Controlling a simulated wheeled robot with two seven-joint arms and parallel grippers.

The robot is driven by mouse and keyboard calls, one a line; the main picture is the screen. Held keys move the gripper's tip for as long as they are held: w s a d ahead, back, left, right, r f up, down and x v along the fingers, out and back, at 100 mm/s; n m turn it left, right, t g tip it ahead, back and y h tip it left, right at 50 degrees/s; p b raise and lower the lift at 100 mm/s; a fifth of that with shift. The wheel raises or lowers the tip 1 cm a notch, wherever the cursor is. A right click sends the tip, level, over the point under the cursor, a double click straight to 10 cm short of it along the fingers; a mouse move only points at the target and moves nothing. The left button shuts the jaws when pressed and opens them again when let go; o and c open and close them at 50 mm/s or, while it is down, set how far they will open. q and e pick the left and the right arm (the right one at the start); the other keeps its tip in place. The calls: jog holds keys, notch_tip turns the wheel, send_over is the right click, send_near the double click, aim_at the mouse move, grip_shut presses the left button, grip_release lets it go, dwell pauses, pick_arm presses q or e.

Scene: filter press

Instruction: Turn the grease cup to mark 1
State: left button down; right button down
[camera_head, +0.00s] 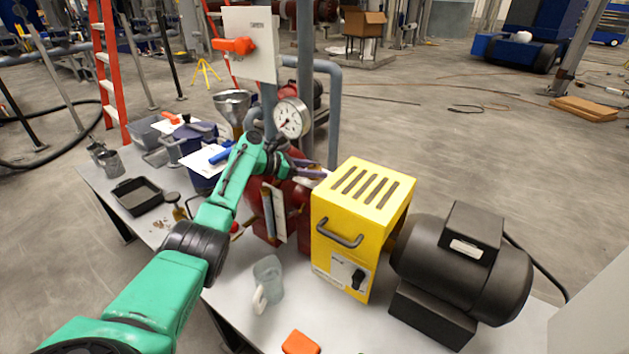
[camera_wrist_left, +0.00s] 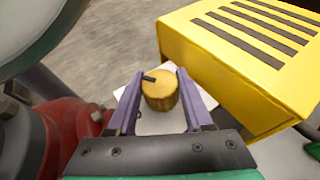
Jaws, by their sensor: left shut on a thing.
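The grease cup (camera_wrist_left: 161,94) is a round brass cap with a ribbed side, seen from above in the left wrist view. A short dark pointer on its top points to the left of that picture. My left gripper (camera_wrist_left: 159,89) has its two purple fingers on either side of the cup and is shut on it. A white plate (camera_wrist_left: 207,98) shows partly behind the cup and fingers; no mark numbers are readable. My right gripper is not in view.
The yellow slotted guard (camera_head: 362,205) stands close right of my left gripper. The pressure gauge (camera_head: 291,118) and red pump body (camera_head: 262,208) are close to its left. A black motor (camera_head: 462,262), a clear jug (camera_head: 268,280) and a black tray (camera_head: 138,195) are on the table.

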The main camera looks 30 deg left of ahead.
pick_arm(q)
jog(key=shift+f, duration=0.15)
jog(key=shift+c, duration=1.5)
grip_release()
jog(key=p+v, duration=0.1)
jog(key=v, duration=1.1)
